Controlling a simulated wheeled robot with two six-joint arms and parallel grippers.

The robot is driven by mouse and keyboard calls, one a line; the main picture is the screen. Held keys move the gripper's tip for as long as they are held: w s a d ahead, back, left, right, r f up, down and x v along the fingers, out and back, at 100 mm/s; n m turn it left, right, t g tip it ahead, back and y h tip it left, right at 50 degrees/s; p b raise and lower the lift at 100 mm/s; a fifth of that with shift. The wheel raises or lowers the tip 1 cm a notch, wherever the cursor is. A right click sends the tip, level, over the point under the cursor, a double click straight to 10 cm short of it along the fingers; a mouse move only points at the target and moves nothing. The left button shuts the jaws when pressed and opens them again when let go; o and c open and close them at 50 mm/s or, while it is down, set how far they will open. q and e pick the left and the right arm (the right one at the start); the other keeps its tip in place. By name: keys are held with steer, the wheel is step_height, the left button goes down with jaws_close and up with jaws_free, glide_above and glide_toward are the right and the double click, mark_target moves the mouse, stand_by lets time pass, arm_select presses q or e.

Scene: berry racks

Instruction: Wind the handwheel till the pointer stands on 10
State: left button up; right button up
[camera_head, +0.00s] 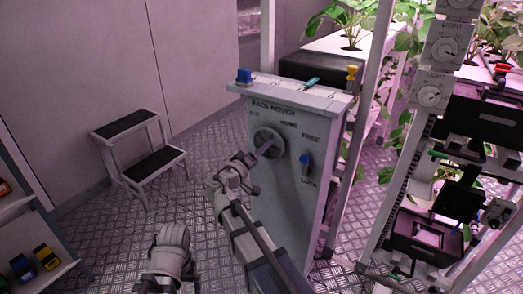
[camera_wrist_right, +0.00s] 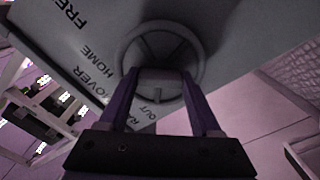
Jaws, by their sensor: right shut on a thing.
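The handwheel (camera_head: 262,134) is a grey spoked wheel on the front of the light grey rack mover cabinet (camera_head: 290,215). In the right wrist view the handwheel (camera_wrist_right: 187,42) faces the camera. My right gripper (camera_head: 268,149) reaches the wheel from below left. Its purple fingers (camera_wrist_right: 165,85) are shut on the wheel's near part, and they hide some of it. A teal pointer-like piece (camera_head: 312,82) lies on the cabinet's pale top strip; I cannot read any numbers there. My left gripper is not in view.
A blue lever (camera_head: 304,160) sits on the cabinet front, right of the wheel. A step stool (camera_head: 150,165) stands left. Plant racks with dials (camera_head: 430,96) are at right.

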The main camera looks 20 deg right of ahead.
steer(key=shift+n, duration=3.8)
steer(key=shift+n, duration=0.3)
steer(key=o, duration=1.4)
steer(key=v, duration=0.8)
steer(key=shift+w, duration=0.1)
